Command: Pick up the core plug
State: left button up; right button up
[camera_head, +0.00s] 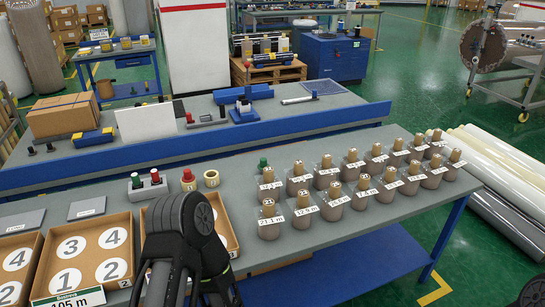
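No part is clearly marked as the core plug. Small plugs stand at the back of the near table: a green-topped one (136,181) and a red-topped one (155,176) in a grey holder, and a larger red-capped piece (188,179) to their right. Another green-topped piece (263,164) stands behind the wrapped rolls (303,212), whose brown cores stick up from clear wrap with number labels. My black left arm rises from the bottom and bends over the front trays; its gripper fingers do not show. Only a dark bit of my right side shows at the lower right edge.
Shallow brown trays (74,238) with numbered white discs fill the near table's left. A pale ring-shaped roll (211,179) stands beside the red-capped piece. A blue-edged bench (200,148) runs behind. Long film rolls (500,165) lie on the right.

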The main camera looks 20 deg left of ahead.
aim_at(263, 162)
jog(key=i+l, duration=0.1)
jog(key=i, duration=0.5)
jog(key=i+l, duration=0.15)
jog(key=i, duration=0.45)
